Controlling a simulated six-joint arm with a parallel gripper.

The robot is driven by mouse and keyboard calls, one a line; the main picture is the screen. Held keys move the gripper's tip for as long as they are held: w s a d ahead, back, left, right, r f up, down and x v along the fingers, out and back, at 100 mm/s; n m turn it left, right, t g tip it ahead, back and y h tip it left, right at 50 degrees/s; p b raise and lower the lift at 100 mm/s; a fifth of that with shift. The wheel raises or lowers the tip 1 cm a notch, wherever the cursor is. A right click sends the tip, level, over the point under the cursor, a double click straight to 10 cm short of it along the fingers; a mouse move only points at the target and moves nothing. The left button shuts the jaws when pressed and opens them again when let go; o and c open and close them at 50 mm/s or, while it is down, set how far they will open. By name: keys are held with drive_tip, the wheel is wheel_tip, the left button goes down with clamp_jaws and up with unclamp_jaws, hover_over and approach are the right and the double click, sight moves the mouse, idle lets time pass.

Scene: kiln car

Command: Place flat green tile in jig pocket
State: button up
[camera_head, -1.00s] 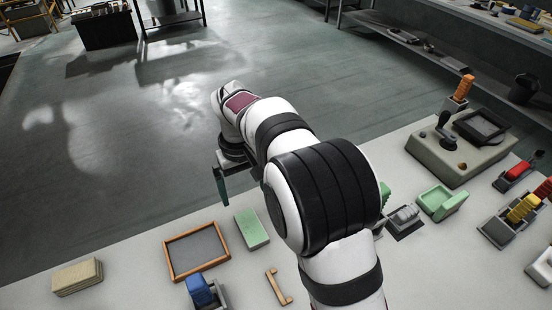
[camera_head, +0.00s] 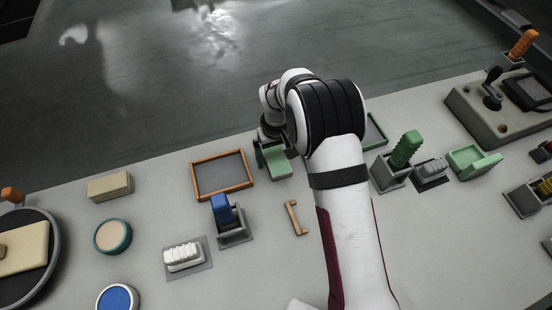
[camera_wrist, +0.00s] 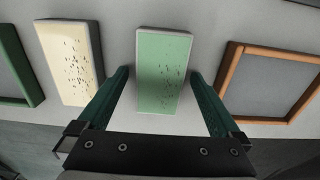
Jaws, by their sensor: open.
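The flat green tile (camera_head: 279,163) lies on the grey table, partly covered by my gripper in the head view. In the wrist view the green tile (camera_wrist: 164,72), speckled with dark marks, is upright in the picture between my fingers. My gripper (camera_wrist: 159,75) is open, one finger on each side of the tile with a gap at both; it holds nothing. In the head view my gripper (camera_head: 273,150) is over the tile. An empty orange-framed pocket (camera_head: 222,176) lies left of the tile, and a green-framed one (camera_head: 376,131) shows partly behind my arm.
A cream speckled tile (camera_wrist: 71,62) lies close beside the green one in the wrist view. A small wooden handle (camera_head: 296,217) and a blue-handled fixture (camera_head: 229,217) are nearer the front. A green-handled fixture (camera_head: 404,152) stands right of my arm.

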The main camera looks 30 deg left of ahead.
clamp_jaws()
idle(0.3)
